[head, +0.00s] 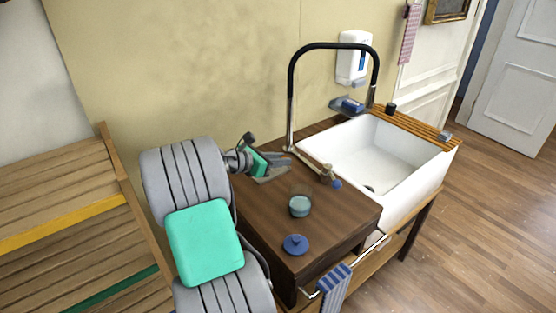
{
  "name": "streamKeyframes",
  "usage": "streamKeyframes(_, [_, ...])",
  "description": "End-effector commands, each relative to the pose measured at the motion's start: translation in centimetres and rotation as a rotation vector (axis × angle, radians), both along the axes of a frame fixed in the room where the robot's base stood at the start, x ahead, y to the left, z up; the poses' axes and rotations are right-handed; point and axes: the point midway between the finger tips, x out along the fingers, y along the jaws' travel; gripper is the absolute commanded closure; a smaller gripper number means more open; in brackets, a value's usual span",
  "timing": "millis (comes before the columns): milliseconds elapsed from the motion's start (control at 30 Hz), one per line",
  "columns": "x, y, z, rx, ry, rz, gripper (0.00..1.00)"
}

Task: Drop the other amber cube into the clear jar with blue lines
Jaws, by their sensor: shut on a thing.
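My gripper (282,168) is over the left back part of the wooden counter, to the left of the tap's base. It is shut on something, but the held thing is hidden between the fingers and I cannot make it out. A small clear jar (300,204) stands upright on the counter, in front of my gripper and a little to the right. Its top looks open and its lower part looks bluish-teal; separate blue lines are too small to tell. I cannot make out any amber cube in this view.
A round blue lid-like thing (295,244) lies in front of the jar. A small brown and blue object (334,181) is near the tap (291,110). The white sink (385,155) is to the right. A striped towel (335,287) hangs at the front rail.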

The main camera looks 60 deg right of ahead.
Motion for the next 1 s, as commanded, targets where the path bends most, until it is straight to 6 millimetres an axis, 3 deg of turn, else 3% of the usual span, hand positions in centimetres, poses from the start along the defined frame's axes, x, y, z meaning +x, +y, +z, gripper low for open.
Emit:
streamKeyframes(333, [-0.3,-0.1,0.8,-0.001,-0.001,-0.007,1.00])
streamKeyframes(467, [-1.4,-0.2,4.8,-0.005,-0.007,-0.023,1.00])
streamKeyframes(533, [-3.2,0.2,7.5,-0.006,-0.007,-0.039,1.00])
streamKeyframes(667, [-6.3,1.5,9.8,-0.002,-0.003,-0.059,1.00])
streamKeyframes(800, [-8.1,2.6,8.8,0.000,0.001,-0.052,1.00])
streamKeyframes(933, [-8.2,2.9,6.1,0.002,0.002,-0.029,1.00])
streamKeyframes(1000, [-7.7,2.7,6.1,-0.002,-0.001,-0.005,1.00])
